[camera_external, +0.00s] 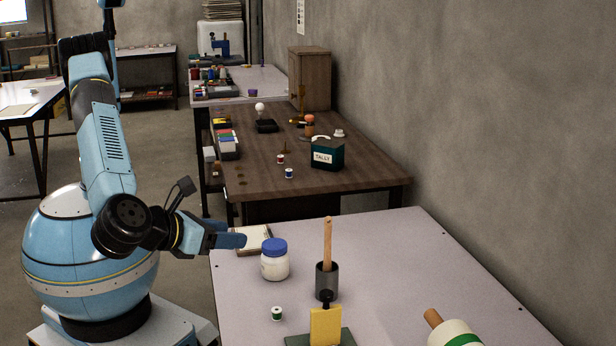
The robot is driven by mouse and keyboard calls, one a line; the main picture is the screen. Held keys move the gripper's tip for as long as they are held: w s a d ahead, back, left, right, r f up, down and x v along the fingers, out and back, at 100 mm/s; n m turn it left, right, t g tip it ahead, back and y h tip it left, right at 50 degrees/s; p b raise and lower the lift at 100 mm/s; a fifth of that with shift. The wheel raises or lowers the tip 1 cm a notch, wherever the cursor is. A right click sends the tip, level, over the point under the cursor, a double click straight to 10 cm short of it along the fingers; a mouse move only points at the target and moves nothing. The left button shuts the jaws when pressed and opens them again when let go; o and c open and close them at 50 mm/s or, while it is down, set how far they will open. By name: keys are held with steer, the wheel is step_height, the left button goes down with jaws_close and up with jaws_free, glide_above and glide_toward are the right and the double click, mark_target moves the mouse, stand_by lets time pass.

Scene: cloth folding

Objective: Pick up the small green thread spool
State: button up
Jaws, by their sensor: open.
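The small green thread spool (277,314) stands upright on the light table near its front left part. It has white ends and a green middle. My gripper (238,240) is at the table's left edge, with blue fingers pointing right. It is open and holds nothing that I can see. It is above and to the left of the spool in the picture, well apart from it.
A white jar with a blue lid (274,260) stands between my gripper and the spool. A dark cup with a wooden stick (327,280), a yellow block on a green base (325,326) and a striped roll (455,335) are nearby. The table's right side (440,270) is clear.

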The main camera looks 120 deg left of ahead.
glide_toward(278, 309)
steer(key=x, duration=1)
steer(key=shift+w+a, duration=0.1)
steer(key=shift+w, duration=0.05)
jaws_close()
stand_by(0.5)
